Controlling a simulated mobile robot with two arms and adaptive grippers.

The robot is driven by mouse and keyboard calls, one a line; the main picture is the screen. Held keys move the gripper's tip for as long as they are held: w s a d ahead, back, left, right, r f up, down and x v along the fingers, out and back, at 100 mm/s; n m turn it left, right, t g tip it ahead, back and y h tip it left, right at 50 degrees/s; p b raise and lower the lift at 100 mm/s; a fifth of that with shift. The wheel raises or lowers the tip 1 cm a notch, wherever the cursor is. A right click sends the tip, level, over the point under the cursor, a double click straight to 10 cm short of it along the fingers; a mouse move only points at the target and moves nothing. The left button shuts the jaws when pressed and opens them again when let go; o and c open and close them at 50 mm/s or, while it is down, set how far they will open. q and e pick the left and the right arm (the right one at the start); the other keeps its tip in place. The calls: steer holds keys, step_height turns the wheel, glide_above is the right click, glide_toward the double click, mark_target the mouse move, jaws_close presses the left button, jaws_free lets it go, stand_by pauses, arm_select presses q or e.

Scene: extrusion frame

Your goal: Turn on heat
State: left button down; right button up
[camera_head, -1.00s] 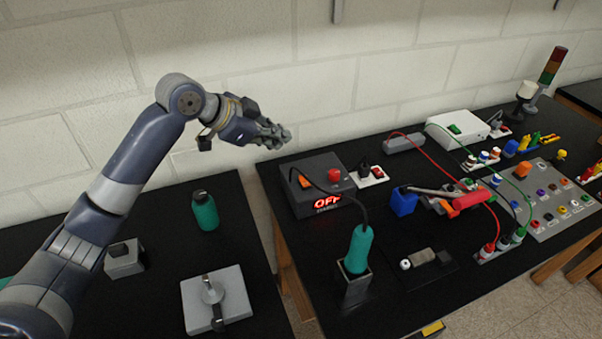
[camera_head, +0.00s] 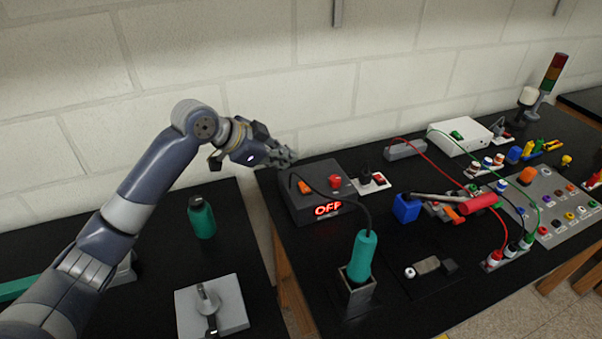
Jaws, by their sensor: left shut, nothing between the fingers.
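A dark grey heat control box (camera_head: 311,208) stands at the left back of the right-hand black table. Its red display reads OFF (camera_head: 328,209). An orange switch (camera_head: 305,187) and a red knob (camera_head: 335,182) sit on its top. A black cable runs from the box to a teal-handled tool (camera_head: 361,256) upright in a square metal holder (camera_head: 357,290). My left gripper (camera_head: 290,158) is shut and empty. It is at the back left of the box, near the orange switch; I cannot tell whether it touches the box. My right gripper is not in view.
A teal bottle (camera_head: 202,217) and a grey plate with a clamp (camera_head: 212,306) are on the left table. A gap separates the tables. Right of the box are a socket (camera_head: 374,182), red-handled pliers (camera_head: 477,204) and a button panel (camera_head: 550,205).

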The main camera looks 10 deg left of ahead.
arm_select(q)
steer(key=p, duration=0.2)
glide_above(301, 186)
steer(key=s, duration=0.1)
steer(key=f, duration=0.4)
steer(key=shift+s+d+f, duration=0.1)
steer(key=shift+d+f, duration=0.2)
steer(key=f, duration=0.2)
steer(key=shift+w+a+f+p, duration=0.1)
steer(key=shift+w+f+p, duration=0.2)
steer(key=shift+w+p, duration=0.1)
steer(key=shift+w+a+f, duration=0.15)
steer(key=shift+a+f, duration=0.05)
steer(key=shift+f, duration=0.7)
steer(key=shift+f, duration=0.1)
steer(key=shift+w+a+f, duration=0.1)
steer(key=shift+w+f, duration=0.05)
steer(key=shift+f, duration=0.05)
